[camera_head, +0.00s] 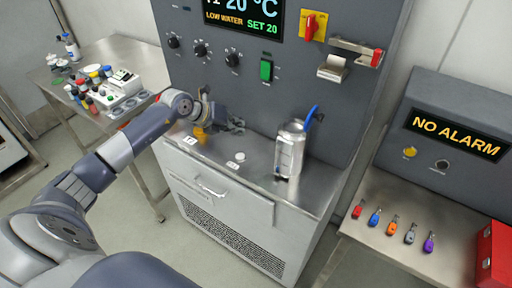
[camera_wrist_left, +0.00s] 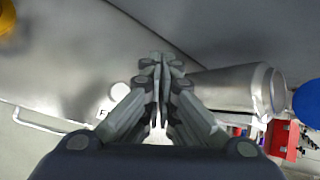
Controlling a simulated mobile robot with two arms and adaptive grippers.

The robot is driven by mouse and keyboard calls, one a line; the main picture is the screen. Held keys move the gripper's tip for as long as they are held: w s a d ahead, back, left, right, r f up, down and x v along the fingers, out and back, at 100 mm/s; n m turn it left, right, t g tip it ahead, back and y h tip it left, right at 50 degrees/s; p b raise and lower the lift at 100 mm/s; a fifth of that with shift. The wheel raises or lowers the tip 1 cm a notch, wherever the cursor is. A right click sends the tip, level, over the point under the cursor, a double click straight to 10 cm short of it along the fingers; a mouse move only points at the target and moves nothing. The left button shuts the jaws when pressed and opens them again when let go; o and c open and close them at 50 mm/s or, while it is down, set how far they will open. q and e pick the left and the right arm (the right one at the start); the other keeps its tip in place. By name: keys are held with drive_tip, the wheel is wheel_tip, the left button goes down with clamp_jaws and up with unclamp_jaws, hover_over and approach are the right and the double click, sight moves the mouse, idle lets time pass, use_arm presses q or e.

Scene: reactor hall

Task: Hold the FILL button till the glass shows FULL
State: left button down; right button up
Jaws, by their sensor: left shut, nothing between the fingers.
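A round white button (camera_head: 239,157) sits on the steel ledge of the grey console, with a small label whose text is too small to read. In the left wrist view the white button (camera_wrist_left: 120,92) shows just left of my fingers, beside a label starting with F. A metal cylinder (camera_head: 290,150) with a blue hose stands on the ledge to the right; it also shows in the wrist view (camera_wrist_left: 225,88). No FULL reading is visible on it. My left gripper (camera_head: 238,124) is shut and empty, behind the white button and apart from it. My right gripper is out of view.
The console display (camera_head: 243,17) reads 20 °C, LOW WATER, SET 20. A green switch (camera_head: 266,70) and red handle (camera_head: 310,27) are above. The right table (camera_head: 385,258) holds several coloured tags and a red box.

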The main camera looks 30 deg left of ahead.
use_arm(q)
drive_tip(key=f+b, duration=0.2)
drive_tip(key=f, duration=0.1)
drive_tip(key=shift+s+a+f+b, duration=0.1)
drive_tip(key=shift+s+a+b, duration=0.1)
drive_tip(key=shift+b, duration=0.2)
drive_tip(key=b, duration=0.3)
hover_over(238, 154)
wheel_tip(238, 154, down, 4)
drive_tip(key=shift+f, duration=0.5)
drive_tip(key=shift+d, duration=0.1)
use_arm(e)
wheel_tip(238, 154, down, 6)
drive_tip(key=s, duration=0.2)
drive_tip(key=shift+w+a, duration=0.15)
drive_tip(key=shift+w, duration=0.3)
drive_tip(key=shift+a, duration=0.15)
use_arm(q)
drive_tip(key=shift+f+b, duration=0.1)
drive_tip(key=shift+b, duration=0.2)
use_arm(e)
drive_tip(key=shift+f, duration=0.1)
